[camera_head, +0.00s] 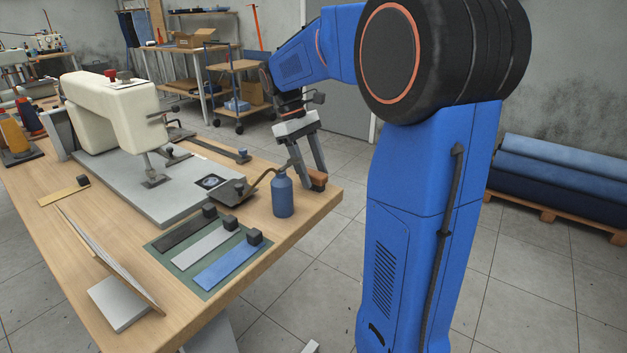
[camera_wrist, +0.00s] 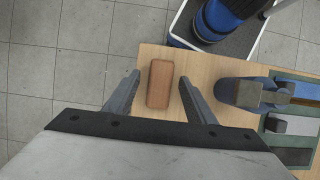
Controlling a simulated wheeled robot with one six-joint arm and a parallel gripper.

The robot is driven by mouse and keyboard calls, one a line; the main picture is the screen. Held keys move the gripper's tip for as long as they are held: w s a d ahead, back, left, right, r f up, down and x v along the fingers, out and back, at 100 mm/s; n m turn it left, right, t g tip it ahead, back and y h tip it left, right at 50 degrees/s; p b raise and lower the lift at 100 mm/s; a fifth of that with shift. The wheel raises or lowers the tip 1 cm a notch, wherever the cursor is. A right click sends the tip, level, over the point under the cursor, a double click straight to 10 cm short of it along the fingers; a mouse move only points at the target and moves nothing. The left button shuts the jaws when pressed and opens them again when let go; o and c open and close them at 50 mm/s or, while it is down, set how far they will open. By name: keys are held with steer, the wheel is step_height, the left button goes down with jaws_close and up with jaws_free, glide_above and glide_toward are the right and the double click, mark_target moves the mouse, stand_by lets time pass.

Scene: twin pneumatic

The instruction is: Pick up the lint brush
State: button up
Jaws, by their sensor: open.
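The lint brush (camera_wrist: 160,84) shows in the wrist view as a wooden, brown rounded block lying on the table. In the head view it is the small brown piece (camera_head: 318,179) at the table's right corner, partly covered by my fingers. My gripper (camera_head: 312,181) is open and points down over it. In the wrist view, my gripper (camera_wrist: 160,92) has one finger on each side of the brush, with a gap on both sides. I cannot tell exactly how far down the fingertips reach.
A blue bottle (camera_head: 283,195) stands close to the left of my gripper. A sewing machine (camera_head: 115,110) is on the wooden table (camera_head: 95,225). A green mat (camera_head: 180,262) with several strips and black blocks lies in front. The table's edge is close to the brush.

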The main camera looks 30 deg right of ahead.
mark_target(313, 172)
steer(key=shift+s+f, duration=0.15)
steer(key=shift+f, duration=0.2)
steer(key=c, duration=1.2)
steer(key=shift+r, duration=0.15)
step_height(313, 172, up, 10)
steer(key=shift+f, duration=0.1)
